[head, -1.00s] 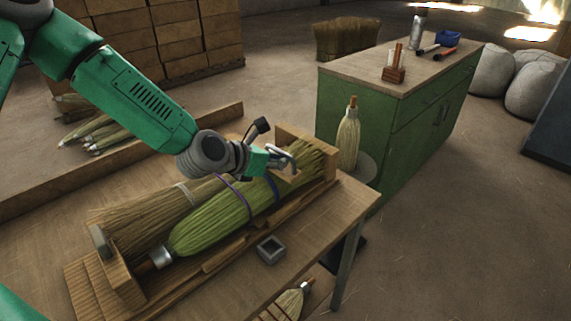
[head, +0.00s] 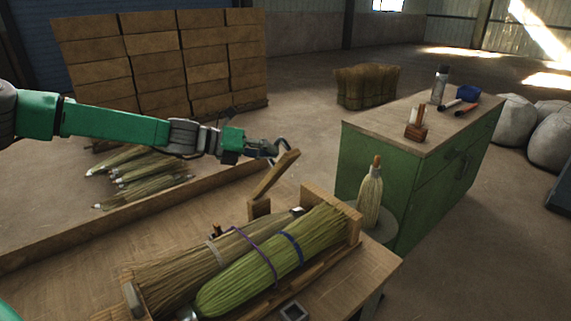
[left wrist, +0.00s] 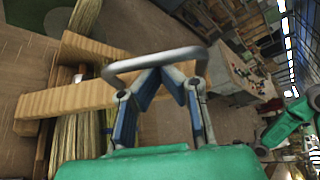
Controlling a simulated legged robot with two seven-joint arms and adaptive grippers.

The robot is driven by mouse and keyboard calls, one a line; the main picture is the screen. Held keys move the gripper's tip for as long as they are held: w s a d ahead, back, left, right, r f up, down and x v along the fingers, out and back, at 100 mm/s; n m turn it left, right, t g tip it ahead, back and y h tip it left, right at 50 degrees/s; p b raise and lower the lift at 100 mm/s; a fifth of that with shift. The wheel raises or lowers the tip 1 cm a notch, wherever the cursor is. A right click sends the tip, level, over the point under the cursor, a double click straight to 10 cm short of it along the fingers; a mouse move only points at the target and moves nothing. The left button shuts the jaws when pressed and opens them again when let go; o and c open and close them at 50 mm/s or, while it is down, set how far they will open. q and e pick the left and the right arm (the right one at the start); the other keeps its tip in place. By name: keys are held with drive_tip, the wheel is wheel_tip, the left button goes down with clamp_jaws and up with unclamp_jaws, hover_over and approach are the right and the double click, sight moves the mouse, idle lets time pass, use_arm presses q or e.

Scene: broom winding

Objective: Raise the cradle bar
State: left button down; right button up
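The wooden cradle bar (head: 276,174) stands tilted up at the back side of the cradle, rising to the right from a wooden post (head: 259,208). Its bent metal handle (head: 281,147) is at the upper end. My left gripper (head: 268,150) is at this handle, above the brooms. In the left wrist view, the fingers (left wrist: 163,72) close together at the grey handle (left wrist: 150,60), and the bar (left wrist: 75,100) runs off to the left. The green broom (head: 270,262) with purple and blue bands lies in the cradle, clear of the bar. My right gripper is not seen.
A tan broom (head: 190,268) lies beside the green one. A wooden end block (head: 330,212) closes the cradle's right end. A small grey square cup (head: 293,311) sits in front. A green cabinet (head: 400,185) stands right, with a small broom (head: 370,195) beside it.

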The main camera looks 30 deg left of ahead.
use_arm(q)
drive_tip(key=w+a+r+n+h+p, duration=0.1)
drive_tip(key=w+a+r+n+p, duration=0.1)
drive_tip(key=a, duration=0.5)
drive_tip(key=shift+w+n+h, duration=0.25)
drive_tip(key=shift+n+h, duration=0.05)
drive_tip(key=shift+h, duration=0.1)
drive_tip(key=shift+d+r, duration=0.1)
